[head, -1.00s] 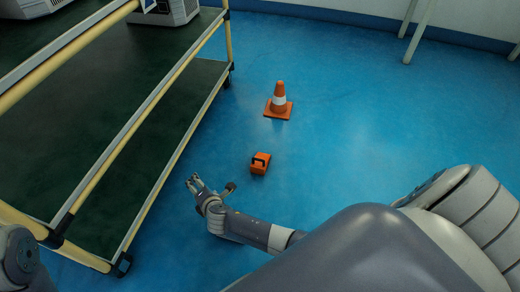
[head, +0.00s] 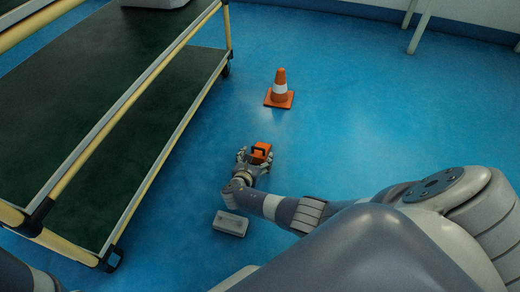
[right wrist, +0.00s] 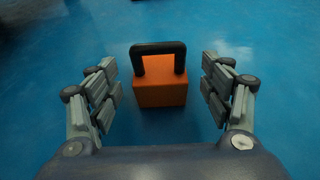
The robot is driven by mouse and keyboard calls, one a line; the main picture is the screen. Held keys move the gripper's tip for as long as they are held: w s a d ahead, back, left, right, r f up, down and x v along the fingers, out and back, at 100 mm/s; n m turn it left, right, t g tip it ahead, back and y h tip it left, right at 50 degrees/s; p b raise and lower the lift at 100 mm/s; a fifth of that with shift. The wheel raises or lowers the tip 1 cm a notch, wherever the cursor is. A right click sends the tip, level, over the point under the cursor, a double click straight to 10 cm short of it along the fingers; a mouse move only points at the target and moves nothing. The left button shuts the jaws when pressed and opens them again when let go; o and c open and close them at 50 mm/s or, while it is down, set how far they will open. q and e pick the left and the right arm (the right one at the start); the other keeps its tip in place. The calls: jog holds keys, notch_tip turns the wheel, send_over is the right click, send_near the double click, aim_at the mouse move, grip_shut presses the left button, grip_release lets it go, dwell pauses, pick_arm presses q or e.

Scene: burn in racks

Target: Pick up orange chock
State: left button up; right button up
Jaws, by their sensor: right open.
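The orange chock (head: 260,155) with a black handle sits on the blue floor, in front of the traffic cone in the head view. In the right wrist view the chock (right wrist: 160,93) stands between the two spread fingers, with its black handle on the far top side. My right gripper (head: 254,160) is open and reaches low to the chock; in the right wrist view its fingers (right wrist: 160,88) have a gap to the chock on both sides. My left gripper is not in view; only part of what looks like my left arm shows at the lower left.
An orange and white traffic cone (head: 280,91) stands on the floor beyond the chock. A green-decked cart (head: 160,145) with yellow rails is on the left. A grey block (head: 230,224) lies on the floor near my right forearm. Floor to the right is clear.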

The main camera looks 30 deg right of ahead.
aim_at(259, 153)
jog(key=shift+w+d+f+b, duration=0.35)
jog(key=shift+w+d+b, duration=0.1)
jog(key=shift+b, duration=0.1)
jog(key=b+x, duration=0.2)
jog(key=x, duration=0.1)
jog(key=shift+s+f+b, duration=0.1)
jog(key=shift+b, duration=0.3)
jog(key=shift+w+d+f+b, duration=0.1)
jog(key=shift+w+d+b, duration=0.2)
jog(key=shift+w, duration=0.05)
jog(key=c, duration=1.4)
